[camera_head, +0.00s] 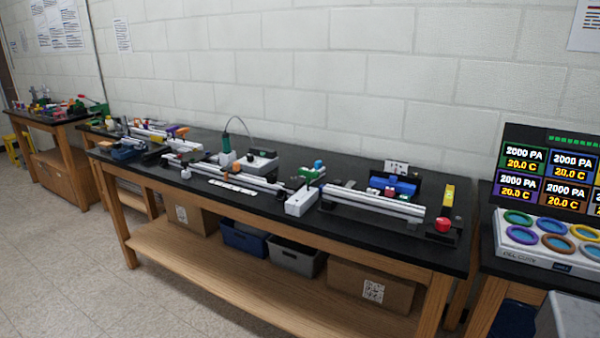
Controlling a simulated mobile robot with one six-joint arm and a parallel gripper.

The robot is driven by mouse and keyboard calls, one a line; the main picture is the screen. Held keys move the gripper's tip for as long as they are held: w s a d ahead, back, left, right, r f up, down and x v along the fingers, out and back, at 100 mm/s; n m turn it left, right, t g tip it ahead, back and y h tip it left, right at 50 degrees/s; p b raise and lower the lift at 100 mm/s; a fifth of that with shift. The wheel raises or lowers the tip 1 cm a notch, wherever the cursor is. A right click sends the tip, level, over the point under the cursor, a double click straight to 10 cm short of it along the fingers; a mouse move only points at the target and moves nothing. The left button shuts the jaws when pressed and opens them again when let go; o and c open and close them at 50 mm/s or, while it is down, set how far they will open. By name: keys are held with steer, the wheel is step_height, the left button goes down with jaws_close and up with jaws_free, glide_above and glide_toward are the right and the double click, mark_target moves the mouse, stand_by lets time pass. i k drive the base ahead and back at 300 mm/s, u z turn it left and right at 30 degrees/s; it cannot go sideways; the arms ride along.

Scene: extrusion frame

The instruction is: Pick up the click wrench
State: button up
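I cannot make out a click wrench for certain; the tools on the benches are small and crowded. The long black-topped bench (420,257) runs across the middle and carries silver extrusion bars (372,204), with more bars (239,177) left of them. A black tray (440,236) at the bench's right end holds a red round knob (442,225), with a yellow upright piece (448,196) just behind it. My gripper is not in view.
A wooden lower shelf (200,262) holds cardboard boxes (345,285), a blue bin (243,238) and a grey bin (296,258). A display panel (545,165) and a ring tray (547,238) stand at the right. The floor (60,260) at the left front is clear.

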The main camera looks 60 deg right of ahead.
mark_target(309, 174)
steer(key=z, duration=0.3)
steer(key=i, duration=1.55)
steer(key=z, duration=0.4)
